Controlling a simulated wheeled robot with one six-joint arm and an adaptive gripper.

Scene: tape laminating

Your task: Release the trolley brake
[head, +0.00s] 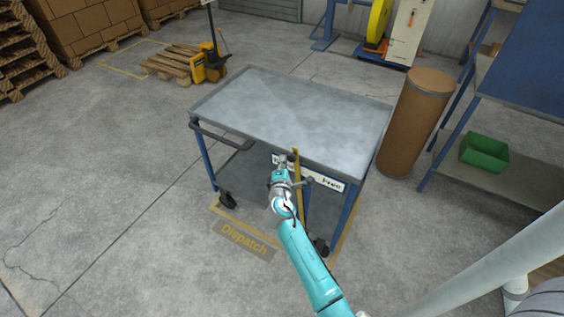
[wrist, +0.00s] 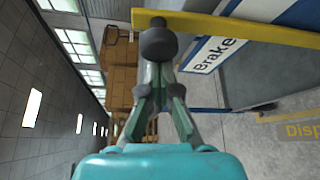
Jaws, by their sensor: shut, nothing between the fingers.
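The trolley (head: 290,110) has a bare grey top, blue legs and black castors. A yellow brake lever (head: 297,170) stands roughly upright at its near side, beside a white and blue "Brake" label (head: 330,183). In the wrist view the yellow lever (wrist: 240,31) crosses the top, with a dark round knob (wrist: 158,40) at its end and the label (wrist: 212,52) behind. My gripper (head: 289,160) is at the lever's upper end. In the wrist view my gripper (wrist: 158,68) is shut, its tips at the knob. Whether they touch it I cannot tell.
A brown drum (head: 412,122) stands close to the trolley's right. A bench with a green bin (head: 484,153) is further right. A pallet truck (head: 207,65) with a pallet is at the back left. Yellow floor marking reads "Dispatch" (head: 244,239). The floor at left is clear.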

